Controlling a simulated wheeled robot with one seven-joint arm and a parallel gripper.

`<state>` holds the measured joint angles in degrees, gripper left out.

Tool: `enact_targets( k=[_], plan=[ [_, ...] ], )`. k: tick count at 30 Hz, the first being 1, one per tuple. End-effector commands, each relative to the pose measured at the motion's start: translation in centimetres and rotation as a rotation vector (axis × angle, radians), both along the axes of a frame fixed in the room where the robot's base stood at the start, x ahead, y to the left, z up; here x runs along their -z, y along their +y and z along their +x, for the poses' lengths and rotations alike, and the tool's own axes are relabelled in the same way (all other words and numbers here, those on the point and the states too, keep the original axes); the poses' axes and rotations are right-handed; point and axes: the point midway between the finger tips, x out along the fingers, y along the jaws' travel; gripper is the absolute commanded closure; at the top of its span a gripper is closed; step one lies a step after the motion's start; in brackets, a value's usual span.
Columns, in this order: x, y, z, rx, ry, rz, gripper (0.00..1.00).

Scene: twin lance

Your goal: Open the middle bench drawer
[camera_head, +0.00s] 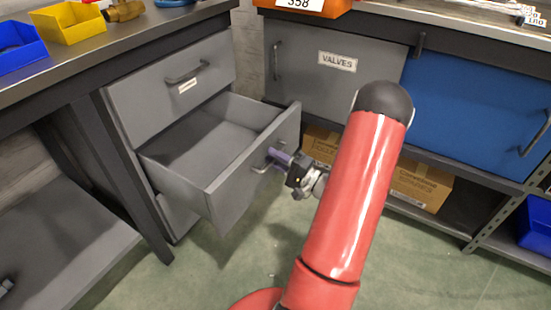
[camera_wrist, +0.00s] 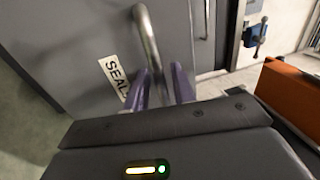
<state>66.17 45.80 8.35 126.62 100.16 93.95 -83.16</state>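The middle bench drawer (camera_head: 222,195) is grey and stands pulled well out of the left bench, its empty inside in view. Its metal bar handle (camera_wrist: 149,40) crosses the wrist view beside a white label reading "SEAL", partly hidden by a finger. My gripper (camera_head: 277,157) is at the drawer's front. In the wrist view its two purple fingers (camera_wrist: 163,82) lie on either side of the handle bar and appear shut on it.
The top drawer (camera_head: 175,85) above is shut. Yellow (camera_head: 72,22) and blue (camera_head: 20,48) bins stand on the bench top. A grey VALVES cabinet door (camera_head: 335,85) and a blue door (camera_head: 475,100) are on the right, with cardboard boxes (camera_head: 422,187) below. Green floor is clear in front.

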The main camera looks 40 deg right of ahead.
Motion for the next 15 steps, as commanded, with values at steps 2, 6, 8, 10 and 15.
enact_targets(
  k=[2, 6, 8, 10, 15],
  plan=[
    [0.0, 0.0, 0.0, 0.0, -0.001, -0.001, 0.74],
    [0.1, -0.2, -0.3, 0.002, 0.0, -0.001, 0.74],
    [0.2, -0.4, -0.9, 0.003, 0.0, 0.0, 0.74],
    [0.5, -0.8, -1.8, 0.004, 0.001, -0.001, 0.74],
    [1.1, -1.8, -4.6, 0.004, 0.001, 0.0, 0.74]
  ],
)
